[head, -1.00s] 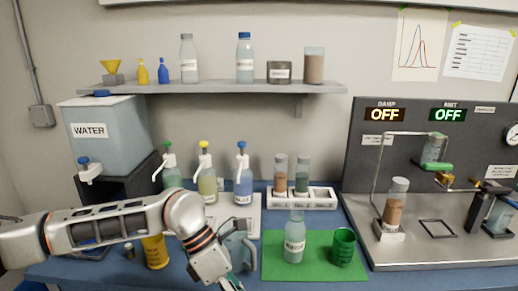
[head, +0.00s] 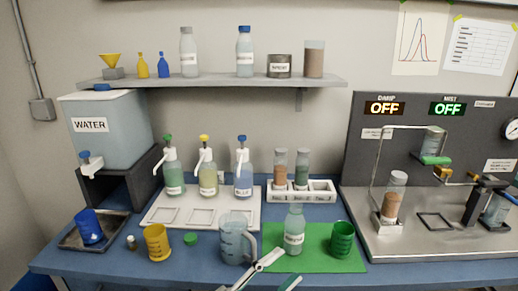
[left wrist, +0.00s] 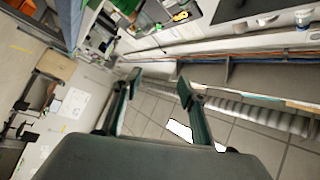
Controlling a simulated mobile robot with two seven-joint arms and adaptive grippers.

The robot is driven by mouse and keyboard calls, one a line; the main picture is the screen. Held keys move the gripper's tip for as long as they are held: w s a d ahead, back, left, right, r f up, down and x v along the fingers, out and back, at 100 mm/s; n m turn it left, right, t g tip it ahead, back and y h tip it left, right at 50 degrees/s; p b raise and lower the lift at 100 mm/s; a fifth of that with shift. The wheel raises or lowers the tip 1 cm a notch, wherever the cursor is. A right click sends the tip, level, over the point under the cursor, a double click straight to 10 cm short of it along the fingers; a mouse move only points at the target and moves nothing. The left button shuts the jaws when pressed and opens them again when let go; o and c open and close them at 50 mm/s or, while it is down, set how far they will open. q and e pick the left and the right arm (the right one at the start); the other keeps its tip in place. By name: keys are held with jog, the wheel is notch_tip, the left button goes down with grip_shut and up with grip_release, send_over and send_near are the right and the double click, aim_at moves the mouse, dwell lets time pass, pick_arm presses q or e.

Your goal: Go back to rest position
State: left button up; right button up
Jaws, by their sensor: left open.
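My left gripper (head: 285,268) shows at the bottom edge of the head view, with only its finger parts in the picture. Its fingers are apart and nothing is between them. In the picture it lies in front of the green mat (head: 330,264) and to the lower right of the clear pitcher (head: 233,243). In the left wrist view the two fingers (left wrist: 158,82) are spread and empty, with tiled floor and a bench side beyond them. My left arm is otherwise out of the head view. My right gripper is in neither view.
A labelled bottle (head: 293,236) and green cup (head: 342,240) stand on the mat. A yellow cup (head: 157,243) and a blue cup (head: 88,226) stand left. Pump bottles (head: 207,177) stand behind on a white tray (head: 150,219). A metal rig (head: 450,245) fills the right.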

pick_arm(q)
jog(key=s+a+f+n+t+y, duration=0.2)
jog(key=a+f+n+y, duration=0.95)
jog(key=f, duration=0.65)
jog(key=s+a+f+n+g+y, duration=0.3)
jog(key=s+a+f+n, duration=0.3)
jog(key=s+a+f, duration=0.7)
jog(key=shift+f+n+g+y, duration=0.35)
jog(key=shift+f+g, duration=0.25)
jog(key=shift+f, duration=0.15)
